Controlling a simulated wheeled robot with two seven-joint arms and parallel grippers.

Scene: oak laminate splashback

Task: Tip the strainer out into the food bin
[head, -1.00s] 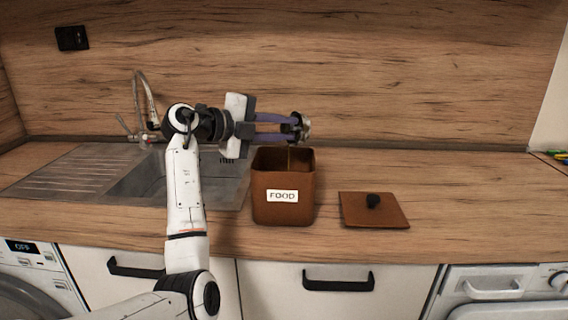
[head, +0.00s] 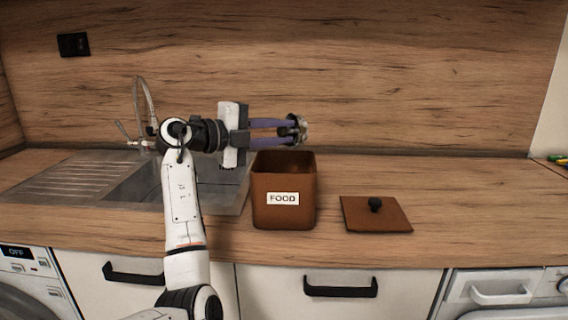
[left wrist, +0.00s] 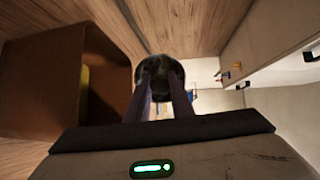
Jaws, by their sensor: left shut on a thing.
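My left gripper (head: 290,131) reaches in from the left with its purple fingers shut on the strainer (head: 302,128), a small dark and metallic thing. It holds the strainer in the air above the food bin. The food bin (head: 284,213) is a brown, open-topped box with a white FOOD label, standing on the worktop right of the sink. In the left wrist view the strainer (left wrist: 160,68) is a dark round shape between the fingertips, and the bin (left wrist: 40,75) lies to its left with something yellowish inside. The strainer's contents cannot be made out. My right gripper is not in view.
The brown lid (head: 377,215) with a black knob lies flat on the worktop, right of the bin. The steel sink (head: 125,187) and tap (head: 147,105) are at the left. The worktop farther right (head: 470,195) is mostly clear.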

